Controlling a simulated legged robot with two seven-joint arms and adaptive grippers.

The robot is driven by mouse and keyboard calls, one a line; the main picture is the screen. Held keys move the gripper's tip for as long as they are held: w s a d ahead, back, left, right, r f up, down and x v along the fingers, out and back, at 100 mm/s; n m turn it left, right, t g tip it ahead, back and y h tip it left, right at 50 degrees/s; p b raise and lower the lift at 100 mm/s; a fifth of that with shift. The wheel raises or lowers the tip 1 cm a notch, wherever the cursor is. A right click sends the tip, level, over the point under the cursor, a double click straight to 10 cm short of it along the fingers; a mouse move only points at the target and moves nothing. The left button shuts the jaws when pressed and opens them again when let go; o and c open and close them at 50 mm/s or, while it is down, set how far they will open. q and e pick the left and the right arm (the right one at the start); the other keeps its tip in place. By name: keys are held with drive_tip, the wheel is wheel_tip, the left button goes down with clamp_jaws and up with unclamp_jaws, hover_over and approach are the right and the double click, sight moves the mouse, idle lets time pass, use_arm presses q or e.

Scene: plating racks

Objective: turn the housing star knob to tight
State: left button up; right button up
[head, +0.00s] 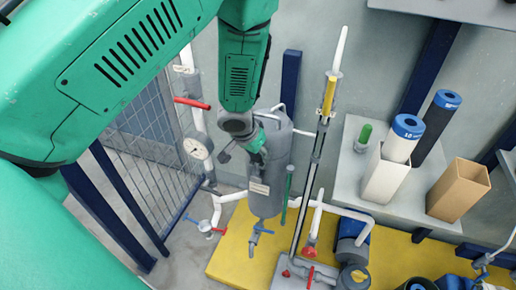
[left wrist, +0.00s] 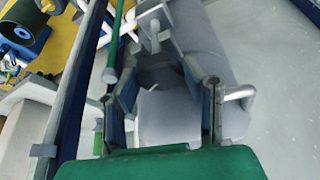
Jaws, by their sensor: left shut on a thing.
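The grey filter housing (head: 267,198) stands upright in the middle of the head view, with a pale label on its side. My left gripper (head: 256,158) reaches down to the upper front of it. In the left wrist view, the two fingers of my left gripper (left wrist: 165,88) stand on either side of a dark grey part (left wrist: 160,70) against the grey housing (left wrist: 195,30). This part seems to be the star knob; its lobes and angle are mostly hidden by the fingers. The gripper is shut on it. My right gripper is not in view.
A pressure gauge (head: 196,148) and a red-handled valve (head: 192,103) are left of the housing. A green rod (head: 288,190) and a tall clear tube (head: 318,150) stand close on its right. A grey shelf (head: 400,208) holds blue-capped cylinders and open boxes.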

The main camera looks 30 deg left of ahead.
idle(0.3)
use_arm(q)
drive_tip(key=o, duration=1.2)
drive_tip(key=shift+c, duration=0.2)
drive_tip(key=shift+r, duration=0.1)
